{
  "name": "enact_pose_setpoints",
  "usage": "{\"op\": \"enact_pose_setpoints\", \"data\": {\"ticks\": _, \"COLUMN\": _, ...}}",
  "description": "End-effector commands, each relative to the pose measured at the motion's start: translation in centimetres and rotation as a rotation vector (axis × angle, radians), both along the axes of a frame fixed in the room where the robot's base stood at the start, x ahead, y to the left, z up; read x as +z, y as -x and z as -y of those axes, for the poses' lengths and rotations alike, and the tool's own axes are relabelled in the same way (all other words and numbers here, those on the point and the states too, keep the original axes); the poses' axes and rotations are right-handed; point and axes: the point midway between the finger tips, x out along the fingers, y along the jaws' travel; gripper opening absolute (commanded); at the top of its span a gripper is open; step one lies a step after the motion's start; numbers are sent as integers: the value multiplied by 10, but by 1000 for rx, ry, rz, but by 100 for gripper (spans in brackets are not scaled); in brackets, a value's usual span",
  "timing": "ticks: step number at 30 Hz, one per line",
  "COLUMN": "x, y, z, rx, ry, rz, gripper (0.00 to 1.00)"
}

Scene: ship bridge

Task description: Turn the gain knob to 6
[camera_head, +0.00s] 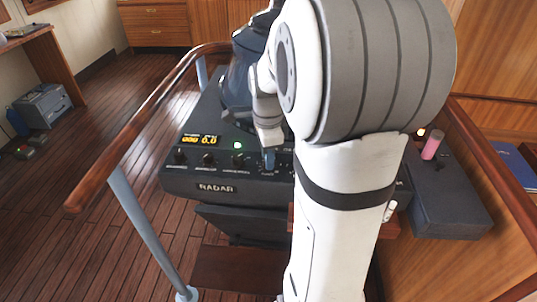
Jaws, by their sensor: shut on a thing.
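The dark radar console (216,188) stands in the middle of the view with a row of black knobs on its sloped panel. My gripper (269,158) points down at this row, just right of the knob (238,160) below the green light. It is shut on a knob there, which the fingers mostly hide. The knob labels and scale marks are too small to read, so I cannot tell the gain knob's setting. An amber display (200,140) at the panel's left reads about 0.0 on its right side. My arm hides the panel's right part.
A wooden handrail (150,120) on blue-grey posts runs along the left of the console. A dark box (445,195) with a pink cylinder (432,146) stands at the right. A grey case (43,105) lies on the far left floor. The left plank floor is mostly clear.

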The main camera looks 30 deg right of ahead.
Motion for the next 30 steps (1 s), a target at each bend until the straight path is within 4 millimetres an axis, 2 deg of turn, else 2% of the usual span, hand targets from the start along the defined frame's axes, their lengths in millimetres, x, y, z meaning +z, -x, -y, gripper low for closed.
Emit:
{"op": "enact_pose_setpoints", "data": {"ticks": 15, "x": -1, "y": 2, "z": 2, "rx": -19, "ry": 3, "rz": -7, "gripper": 4}}
{"op": "enact_pose_setpoints", "data": {"ticks": 16, "x": -1, "y": 2, "z": 2, "rx": -19, "ry": 3, "rz": -7, "gripper": 28}}
{"op": "enact_pose_setpoints", "data": {"ticks": 24, "x": -1, "y": 1, "z": 1, "rx": -19, "ry": 1, "rz": -3, "gripper": 48}}
{"op": "enact_pose_setpoints", "data": {"ticks": 30, "x": 0, "y": 1, "z": 1, "rx": -19, "ry": 0, "rz": -2, "gripper": 48}}
